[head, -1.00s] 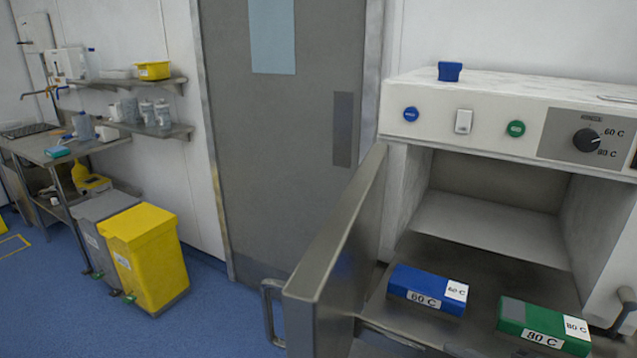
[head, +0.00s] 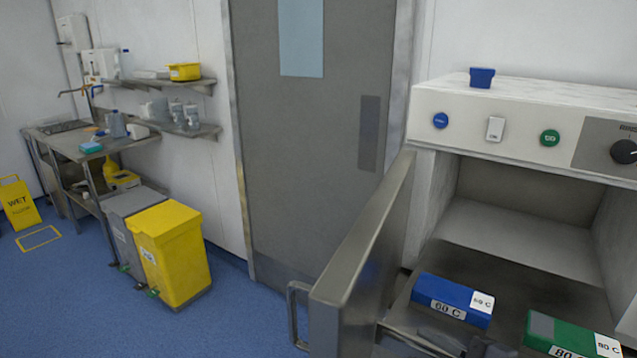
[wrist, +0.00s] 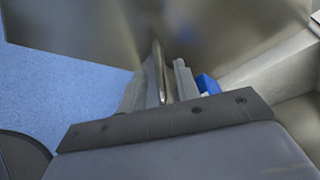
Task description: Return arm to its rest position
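The open oven holds a blue 60 C box (head: 452,299) and a green 80 C box (head: 570,337). Yellow bin (head: 170,250), steel table (head: 75,145) and wet-floor sign (head: 18,203) are left. Blue floor (head: 90,300) is clear in front.

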